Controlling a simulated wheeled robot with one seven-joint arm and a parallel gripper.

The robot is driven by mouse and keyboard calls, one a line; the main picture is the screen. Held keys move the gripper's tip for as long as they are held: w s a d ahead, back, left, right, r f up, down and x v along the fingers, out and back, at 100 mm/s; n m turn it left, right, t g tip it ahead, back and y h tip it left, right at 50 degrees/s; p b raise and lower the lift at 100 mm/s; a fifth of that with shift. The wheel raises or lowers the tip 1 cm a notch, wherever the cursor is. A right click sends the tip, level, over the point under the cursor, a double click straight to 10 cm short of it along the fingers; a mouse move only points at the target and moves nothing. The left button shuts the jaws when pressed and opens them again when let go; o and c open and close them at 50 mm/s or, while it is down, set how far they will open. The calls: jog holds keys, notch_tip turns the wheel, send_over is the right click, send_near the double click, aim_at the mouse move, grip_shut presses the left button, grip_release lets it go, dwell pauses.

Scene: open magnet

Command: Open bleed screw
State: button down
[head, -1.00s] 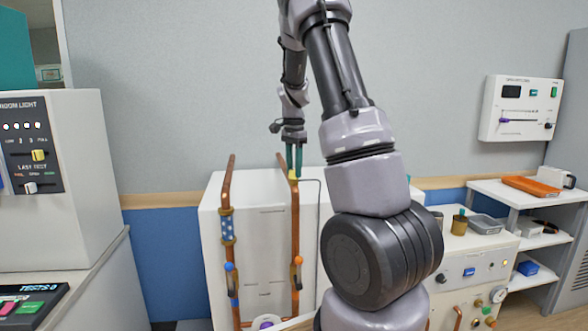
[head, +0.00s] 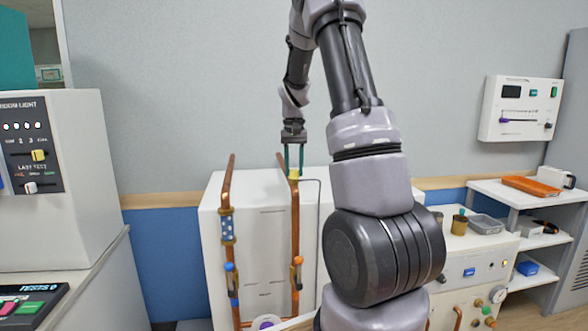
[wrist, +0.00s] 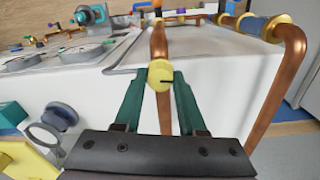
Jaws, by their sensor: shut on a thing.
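The bleed screw, a round yellow head with a dark slot (wrist: 160,75), sits at the top of a copper pipe in the wrist view. In the head view it shows as a small yellow piece (head: 294,174) at the top of the right copper pipe (head: 295,225). My gripper (wrist: 160,79) points at it, with one green finger on each side of the yellow head, and is shut on it. In the head view my gripper (head: 294,170) hangs upright over the pipe top. The fingertips' contact with the screw is hard to see.
A second copper pipe (head: 226,190) with a blue sleeve stands to the left. Both pipes carry small valve levers, orange (head: 298,261) and blue (head: 229,267). A white cabinet (head: 265,230) stands behind them. A wall panel (head: 521,108) and shelves are at the right.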

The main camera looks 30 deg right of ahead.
aim_at(294, 170)
jog(key=shift+n, duration=0.6)
jog(key=shift+c, duration=2.4)
grip_release()
notch_tip(294, 170, up, 11)
